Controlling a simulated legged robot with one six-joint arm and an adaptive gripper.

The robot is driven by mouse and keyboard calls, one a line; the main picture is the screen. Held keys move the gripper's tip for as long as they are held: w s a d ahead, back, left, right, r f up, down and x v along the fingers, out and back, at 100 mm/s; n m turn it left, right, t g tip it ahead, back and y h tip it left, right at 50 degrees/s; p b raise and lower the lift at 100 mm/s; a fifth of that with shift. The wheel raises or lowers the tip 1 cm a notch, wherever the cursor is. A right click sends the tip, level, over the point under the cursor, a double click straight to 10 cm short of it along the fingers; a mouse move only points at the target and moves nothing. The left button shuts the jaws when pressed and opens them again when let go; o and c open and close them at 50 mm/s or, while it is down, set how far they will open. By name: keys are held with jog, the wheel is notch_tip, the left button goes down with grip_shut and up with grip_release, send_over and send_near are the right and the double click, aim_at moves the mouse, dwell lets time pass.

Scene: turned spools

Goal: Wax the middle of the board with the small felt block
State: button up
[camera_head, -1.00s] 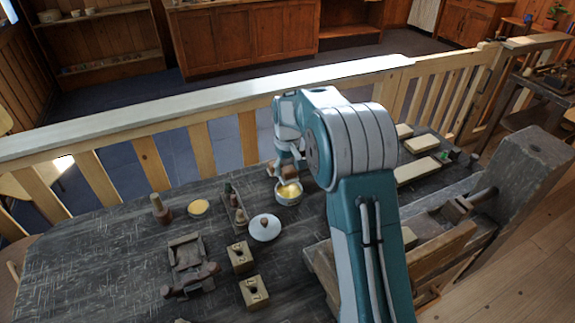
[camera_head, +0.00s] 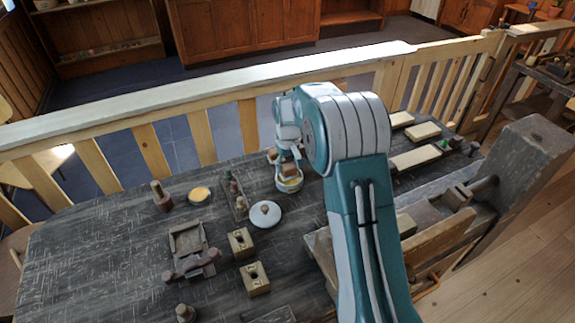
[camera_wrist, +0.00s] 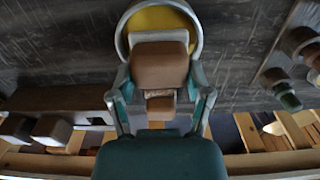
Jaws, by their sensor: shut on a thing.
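My gripper (camera_wrist: 161,78) is shut on a brown block (camera_wrist: 160,62), which sits between its two fingers in the wrist view. I cannot tell whether block and wax touch. The long pale board (camera_head: 415,158) lies to the right on the dark bench, beyond my arm.
A white lid (camera_head: 264,214) with a knob lies beside the pot. A narrow rack (camera_head: 238,203), a yellow-topped dish (camera_head: 199,195) and two holed wooden blocks (camera_head: 241,242) stand to the left. Smaller pale pieces (camera_head: 422,131) lie behind the board. A wooden vise (camera_head: 440,235) stands right.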

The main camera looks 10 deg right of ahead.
aim_at(288, 164)
jog(key=shift+f, duration=0.45)
dwell(1.1)
jog(key=shift+r, duration=3.55)
